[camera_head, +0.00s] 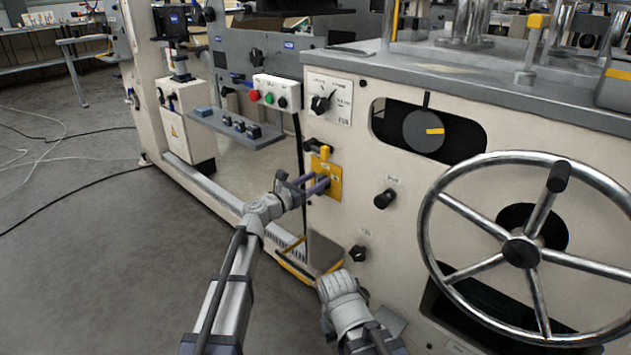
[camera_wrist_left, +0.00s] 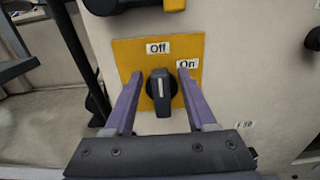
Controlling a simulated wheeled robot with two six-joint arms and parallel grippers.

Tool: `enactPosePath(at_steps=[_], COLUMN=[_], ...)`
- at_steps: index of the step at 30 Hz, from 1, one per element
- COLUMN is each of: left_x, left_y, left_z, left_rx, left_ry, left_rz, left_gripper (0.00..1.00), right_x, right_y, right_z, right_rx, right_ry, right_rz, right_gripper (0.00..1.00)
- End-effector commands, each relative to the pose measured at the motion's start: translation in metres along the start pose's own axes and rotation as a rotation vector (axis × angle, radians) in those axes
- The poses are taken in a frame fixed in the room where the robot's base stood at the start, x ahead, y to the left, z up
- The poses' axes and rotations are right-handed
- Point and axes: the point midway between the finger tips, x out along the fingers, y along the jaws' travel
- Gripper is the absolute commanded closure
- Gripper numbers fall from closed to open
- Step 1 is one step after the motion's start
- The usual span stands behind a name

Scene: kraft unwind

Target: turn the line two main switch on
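The main switch is a black rotary knob (camera_wrist_left: 161,90) with a white line on a yellow plate (camera_wrist_left: 191,47) on the cream machine front. The plate is marked Off at the top and On at the upper right. The knob's white line stands upright, toward Off. In the head view the yellow plate (camera_head: 335,186) sits below a small black and yellow latch. My left gripper (camera_wrist_left: 161,78) is open, with one purple finger on each side of the knob; I cannot tell whether they touch it. It also shows in the head view (camera_head: 319,184). My right gripper's fingers do not show.
A large handwheel (camera_head: 521,252) stands out at the right. A black knob (camera_head: 385,198) is right of the plate, and a lower knob (camera_head: 358,254) is below it. A button box (camera_head: 276,91) is at upper left. The floor at left is open, with loose cables.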

Motion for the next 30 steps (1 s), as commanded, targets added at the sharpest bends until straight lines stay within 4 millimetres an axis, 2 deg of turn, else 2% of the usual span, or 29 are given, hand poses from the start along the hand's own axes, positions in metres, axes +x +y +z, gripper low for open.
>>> enactPosePath(at_steps=[2, 14, 30], left_x=[-0.0001, -0.0003, -0.0004], left_y=[0.0000, 0.0000, -0.0011], left_z=[0.0000, 0.0000, -0.0002], left_rx=[0.000, 0.000, 0.037], left_ry=[0.000, 0.000, 0.000], left_rz=[0.000, 0.000, 0.000], left_gripper=[0.54, 0.99, 1.00], right_x=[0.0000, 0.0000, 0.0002], right_y=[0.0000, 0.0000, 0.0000], right_z=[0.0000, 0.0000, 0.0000], right_rx=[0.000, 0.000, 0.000], right_ry=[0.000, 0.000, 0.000], right_rz=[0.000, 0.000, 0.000], right_gripper=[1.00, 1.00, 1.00])
